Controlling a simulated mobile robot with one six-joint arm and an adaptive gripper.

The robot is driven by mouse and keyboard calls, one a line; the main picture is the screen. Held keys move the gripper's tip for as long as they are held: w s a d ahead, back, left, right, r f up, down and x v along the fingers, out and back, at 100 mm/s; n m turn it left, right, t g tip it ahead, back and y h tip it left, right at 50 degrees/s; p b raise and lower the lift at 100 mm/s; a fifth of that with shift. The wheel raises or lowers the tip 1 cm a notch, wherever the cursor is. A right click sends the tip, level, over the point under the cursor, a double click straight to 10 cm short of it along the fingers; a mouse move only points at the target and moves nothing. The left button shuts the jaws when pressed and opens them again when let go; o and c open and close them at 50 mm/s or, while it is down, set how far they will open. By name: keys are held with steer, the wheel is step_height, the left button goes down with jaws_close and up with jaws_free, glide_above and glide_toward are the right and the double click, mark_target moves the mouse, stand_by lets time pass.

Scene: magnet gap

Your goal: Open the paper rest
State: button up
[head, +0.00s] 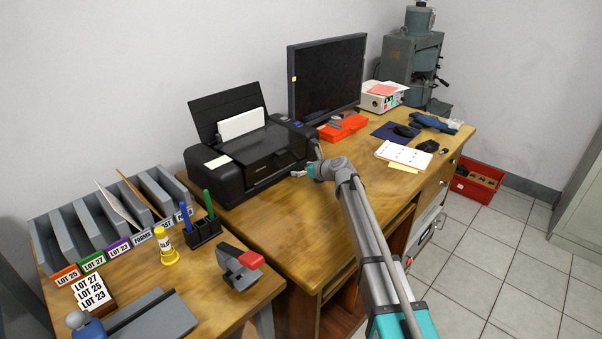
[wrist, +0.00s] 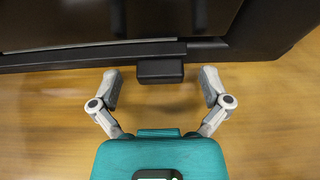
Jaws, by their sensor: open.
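The black printer (head: 228,181) stands on the wooden desk, with white paper (head: 241,124) upright in its rear feeder. In the wrist view the printer's dark front (wrist: 60,57) spans the top. A small black tab (wrist: 160,71), seemingly of the paper rest, juts from its lower edge. No extended paper rest shows in front of the printer. My gripper (wrist: 160,82) is open, one fingertip on each side of the tab with gaps between. In the head view my gripper (head: 303,173) is at the printer's front right, partly hidden by its own wrist.
Papers (head: 404,155) and dark items lie further right. A pen holder (head: 204,231), a grey-red stapler-like tool (head: 239,267) and a file sorter (head: 82,231) are nearer left. The desk before the printer is clear.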

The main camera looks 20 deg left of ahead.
steer(key=shift+w+a+f, duration=0.15)
steer(key=shift+a, duration=0.25)
steer(key=shift+c, duration=0.3)
